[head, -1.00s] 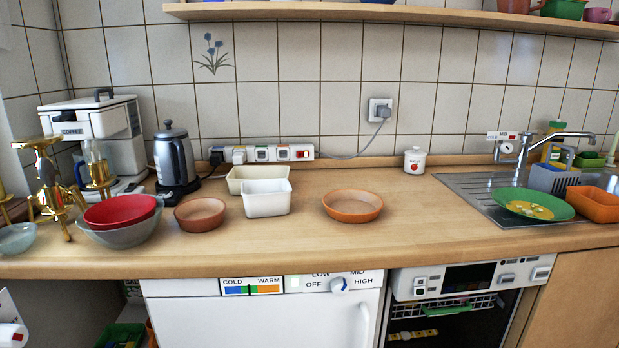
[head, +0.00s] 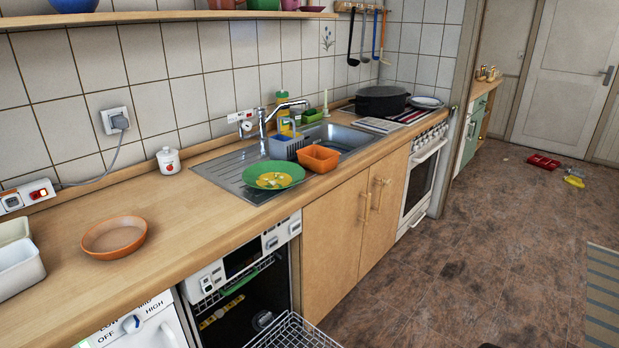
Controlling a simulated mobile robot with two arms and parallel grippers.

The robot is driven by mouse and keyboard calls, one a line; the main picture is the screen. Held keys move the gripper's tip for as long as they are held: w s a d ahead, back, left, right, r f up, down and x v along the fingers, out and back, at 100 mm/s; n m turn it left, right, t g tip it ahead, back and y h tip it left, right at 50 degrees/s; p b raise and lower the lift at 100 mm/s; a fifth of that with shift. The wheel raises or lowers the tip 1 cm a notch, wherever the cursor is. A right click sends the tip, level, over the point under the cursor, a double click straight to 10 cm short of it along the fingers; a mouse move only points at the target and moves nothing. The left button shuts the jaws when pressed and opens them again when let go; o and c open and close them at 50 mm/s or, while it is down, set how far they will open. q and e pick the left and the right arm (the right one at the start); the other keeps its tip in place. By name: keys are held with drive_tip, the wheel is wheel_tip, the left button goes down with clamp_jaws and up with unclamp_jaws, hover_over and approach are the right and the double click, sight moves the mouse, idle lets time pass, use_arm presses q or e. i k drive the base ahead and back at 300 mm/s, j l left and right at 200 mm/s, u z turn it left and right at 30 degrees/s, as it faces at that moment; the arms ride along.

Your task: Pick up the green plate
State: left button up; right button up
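The green plate (head: 291,171) lies on the metal sink's drainboard, near the front edge of the counter. Its middle is yellow with small pale pieces or a pattern; I cannot tell which. The orange rectangular container (head: 318,158) stands just right of it, in front of the basin. Neither of my grippers is in view.
The sink (head: 232,180) has a tall faucet (head: 263,125) behind the plate. A terracotta dish (head: 114,236) and white containers (head: 16,268) stand on the counter at left. Below, the dishwasher (head: 238,300) is open with its rack (head: 292,334) pulled out. Floor at right is mostly clear.

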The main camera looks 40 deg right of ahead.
sight(271, 175)
drive_tip(key=z, duration=1.75)
